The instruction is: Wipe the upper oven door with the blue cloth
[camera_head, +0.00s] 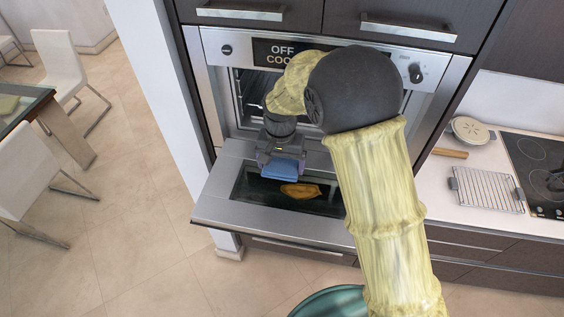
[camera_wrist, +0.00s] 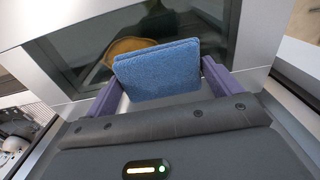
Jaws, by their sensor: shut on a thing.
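The upper oven (camera_head: 239,95) has its door (camera_head: 222,209) folded down, with the dark glass inner face up. A yellow-brown piece (camera_head: 301,191) lies on the glass; it also shows in the wrist view (camera_wrist: 130,45), partly behind the cloth. My gripper (camera_head: 281,165) is above the open door and shut on the blue cloth (camera_head: 283,170). In the wrist view the folded cloth (camera_wrist: 157,72) sits between the two purple fingers of my gripper (camera_wrist: 160,88). Whether the cloth touches the glass I cannot tell.
To the right is a counter with a wire rack (camera_head: 487,189), a round lidded pot (camera_head: 470,130) and a black cooktop (camera_head: 540,165). Drawers lie below the oven. White chairs (camera_head: 60,62) and a table (camera_head: 20,105) stand at left, with open floor between.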

